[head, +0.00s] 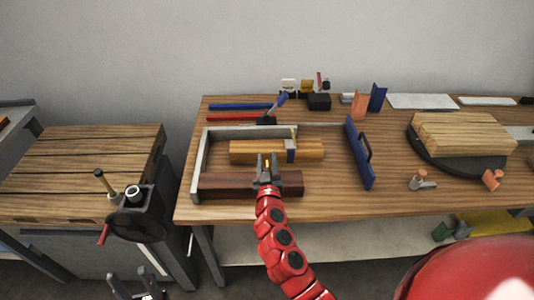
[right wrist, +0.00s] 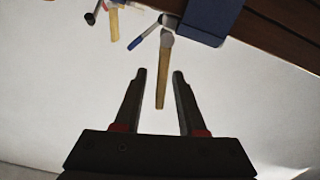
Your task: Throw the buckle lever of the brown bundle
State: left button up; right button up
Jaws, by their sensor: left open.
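The brown bundle (head: 222,184) lies along the front of the grey-framed tray on the bench, and its dark wood shows at the upper right of the right wrist view (right wrist: 282,38). A blue buckle (right wrist: 212,14) sits against it. A tan-handled lever (right wrist: 161,82) with a grey pivot extends from beside the buckle between the spread fingertips of my right gripper (right wrist: 158,72). Whether they touch it cannot be told. In the head view my right gripper (head: 267,164) covers the brown bundle's buckle. My left gripper (head: 137,284) is open and empty at the bottom edge, off the bench.
A light wood bundle (head: 250,150) with its own buckle (head: 290,150) lies just behind. Wooden boards (head: 461,133) sit on a dark round plate farther right. A black crank device (head: 140,212) is on the left table.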

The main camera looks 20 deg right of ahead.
jog(key=shift+w+d, duration=0.25)
jog(key=shift+w, duration=0.45)
grip_shut()
